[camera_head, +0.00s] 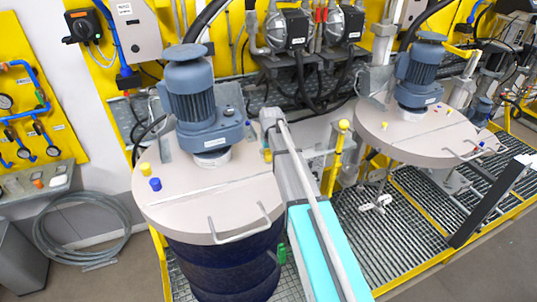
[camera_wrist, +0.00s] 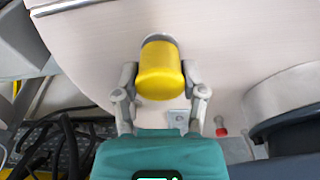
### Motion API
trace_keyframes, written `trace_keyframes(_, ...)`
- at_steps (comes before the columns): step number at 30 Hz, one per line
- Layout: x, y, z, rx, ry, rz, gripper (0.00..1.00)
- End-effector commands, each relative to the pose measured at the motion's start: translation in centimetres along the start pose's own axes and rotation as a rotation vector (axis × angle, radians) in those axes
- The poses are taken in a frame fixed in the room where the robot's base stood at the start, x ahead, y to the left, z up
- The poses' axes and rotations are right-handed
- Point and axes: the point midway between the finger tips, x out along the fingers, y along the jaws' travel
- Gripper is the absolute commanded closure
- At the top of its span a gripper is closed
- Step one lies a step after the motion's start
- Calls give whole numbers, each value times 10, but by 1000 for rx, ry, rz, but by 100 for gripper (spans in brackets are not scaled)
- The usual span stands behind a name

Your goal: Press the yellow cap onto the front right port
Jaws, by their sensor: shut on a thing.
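In the wrist view my gripper (camera_wrist: 160,80) is shut on a yellow cap (camera_wrist: 160,70), with one finger on each side of it. A grey round rim (camera_wrist: 159,38) shows just beyond the cap, against a pale lid (camera_wrist: 235,60). The cap hides what lies under it, so I cannot tell whether it touches a port. In the head view the left drum's lid (camera_head: 185,205) has a yellow cap (camera_head: 145,169) and a blue cap (camera_head: 155,184) near its left edge. I cannot make out my gripper's fingers in the head view.
A blue-grey motor (camera_head: 195,95) stands on the left lid, and another motor (camera_head: 422,75) on the right lid (camera_head: 405,140). A handle (camera_head: 240,228) rises from the left lid's front edge. In the wrist view a small red piece (camera_wrist: 220,131) sits right of my gripper.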

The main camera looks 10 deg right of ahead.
Motion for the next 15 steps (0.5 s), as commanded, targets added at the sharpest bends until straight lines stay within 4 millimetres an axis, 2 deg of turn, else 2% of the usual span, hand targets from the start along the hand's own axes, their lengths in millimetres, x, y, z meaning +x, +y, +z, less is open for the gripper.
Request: trace_keyframes(15, 5, 0, 1, 0, 0, 0, 69)
